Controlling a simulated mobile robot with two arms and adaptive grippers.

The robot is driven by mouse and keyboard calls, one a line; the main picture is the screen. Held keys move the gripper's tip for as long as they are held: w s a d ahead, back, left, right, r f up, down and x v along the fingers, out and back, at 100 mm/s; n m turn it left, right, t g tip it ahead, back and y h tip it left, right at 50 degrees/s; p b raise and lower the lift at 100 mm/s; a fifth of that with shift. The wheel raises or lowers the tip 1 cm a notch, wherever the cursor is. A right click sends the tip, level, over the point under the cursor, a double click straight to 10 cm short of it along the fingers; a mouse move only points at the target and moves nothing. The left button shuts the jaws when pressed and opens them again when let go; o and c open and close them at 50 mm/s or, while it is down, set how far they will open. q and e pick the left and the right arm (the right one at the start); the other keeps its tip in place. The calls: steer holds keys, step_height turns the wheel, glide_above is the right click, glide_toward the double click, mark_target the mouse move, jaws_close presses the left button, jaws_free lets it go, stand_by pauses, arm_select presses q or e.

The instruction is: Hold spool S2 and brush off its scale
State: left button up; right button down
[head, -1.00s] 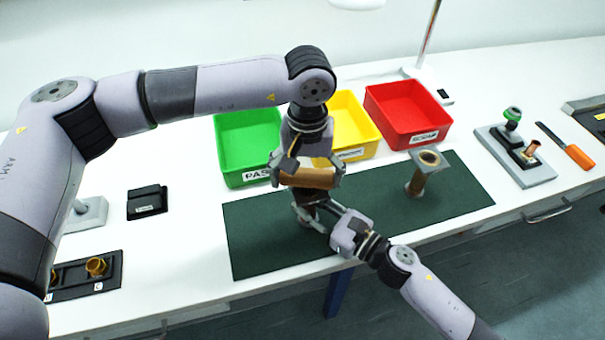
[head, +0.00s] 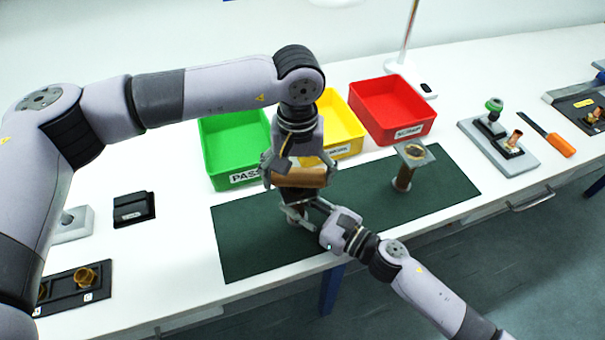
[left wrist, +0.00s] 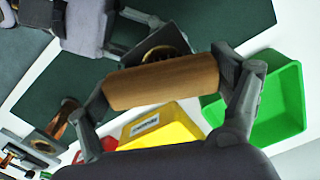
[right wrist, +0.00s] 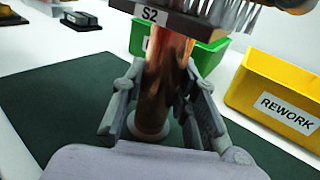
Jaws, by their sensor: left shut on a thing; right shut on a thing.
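My left gripper (head: 299,178) is shut on the wooden handle of a brush (left wrist: 160,82). The brush lies across the top of spool S2 (right wrist: 165,75), and its pale bristles (right wrist: 235,14) show at the spool's dark square top flange in the right wrist view. My right gripper (right wrist: 160,118) is shut around the spool's copper tube from the front. The spool is upright over the green mat (head: 255,245), and its flange carries an S2 label. The brush hides most of the flange top in the head view. Whether bristles touch it is unclear.
A second spool (head: 405,172) with a grey square flange stands on the mat to the right. Green (head: 215,165), yellow (head: 350,140) and red (head: 415,128) bins stand behind. A fixture (head: 500,150) and an orange-handled tool (head: 560,146) lie at right. A black tray (head: 60,295) is at left.

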arm_select(q)
steer(key=shift+a, duration=1.15)
steer(key=shift+s+d, duration=0.1)
steer(key=shift+d, duration=1.7)
steer(key=shift+a, duration=1.85)
steer(key=shift+w, duration=0.2)
steer(key=shift+r, duration=3.5)
arm_select(e)
steer(key=c, duration=1.2)
jaws_free()
